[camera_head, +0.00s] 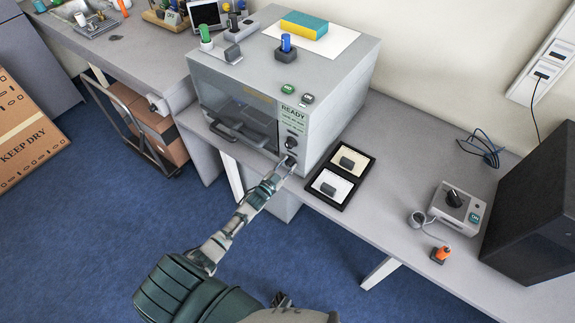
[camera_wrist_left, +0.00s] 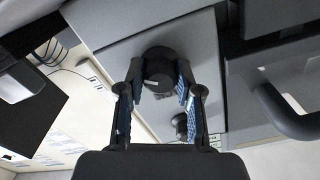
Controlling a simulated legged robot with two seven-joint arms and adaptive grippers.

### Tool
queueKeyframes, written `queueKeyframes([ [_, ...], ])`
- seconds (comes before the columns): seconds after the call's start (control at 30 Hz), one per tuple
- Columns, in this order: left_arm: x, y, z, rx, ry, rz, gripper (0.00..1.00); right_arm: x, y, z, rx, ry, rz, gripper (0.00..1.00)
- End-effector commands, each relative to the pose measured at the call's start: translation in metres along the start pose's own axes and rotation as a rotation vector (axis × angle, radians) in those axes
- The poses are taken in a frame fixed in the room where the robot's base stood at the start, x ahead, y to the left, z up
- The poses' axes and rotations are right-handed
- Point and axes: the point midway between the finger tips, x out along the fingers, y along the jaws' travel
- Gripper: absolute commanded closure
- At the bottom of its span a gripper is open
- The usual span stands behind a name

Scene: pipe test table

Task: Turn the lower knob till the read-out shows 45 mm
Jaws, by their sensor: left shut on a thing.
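The grey test machine (camera_head: 340,112) stands on the table with its front towards me. Its pale green read-out (camera_head: 289,115) shows "READY"; the smaller lines under it are too small to read. The dark upper knob (camera_head: 291,143) sits below the read-out. My left gripper (camera_head: 286,166) is at the lower knob, low on the front panel, and mostly covers it in the head view. In the left wrist view the round black lower knob (camera_wrist_left: 159,68) sits between the two fingers, which are shut on it. The upper knob (camera_wrist_left: 180,124) shows beside the right finger there.
A door handle (camera_head: 238,133) sticks out left of the knobs. A black tray (camera_head: 340,177) with two grey blocks lies right of the machine. Farther right are a control box (camera_head: 455,207), an orange-topped piece (camera_head: 441,254) and a black case (camera_head: 535,210).

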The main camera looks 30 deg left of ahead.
Motion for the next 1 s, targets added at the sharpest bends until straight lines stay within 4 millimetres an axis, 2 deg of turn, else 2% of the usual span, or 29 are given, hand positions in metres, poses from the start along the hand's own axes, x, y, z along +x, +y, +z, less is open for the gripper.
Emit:
queueKeyframes([
  [0.03,-0.0038,0.0053,0.0091,0.025,-0.021,0.007,1.00,0.0006,-0.0002,-0.0002,0.000,0.000,0.000,0.60],
  [0.4,-0.0039,0.0048,0.0093,0.160,-0.020,0.009,1.00,0.0004,-0.0004,-0.0026,-0.001,0.004,-0.001,0.60],
  [0.9,-0.0039,0.0042,0.0093,0.175,-0.021,0.008,1.00,0.0003,-0.0005,-0.0032,0.000,0.004,-0.001,0.60],
  [0.93,-0.0039,0.0042,0.0093,0.175,-0.020,0.008,0.61,0.0003,-0.0005,-0.0032,0.000,0.004,-0.001,0.60],
  [1.0,-0.0038,0.0040,0.0088,0.175,-0.019,0.008,0.43,0.0003,-0.0005,-0.0032,0.000,0.004,-0.001,0.60],
])
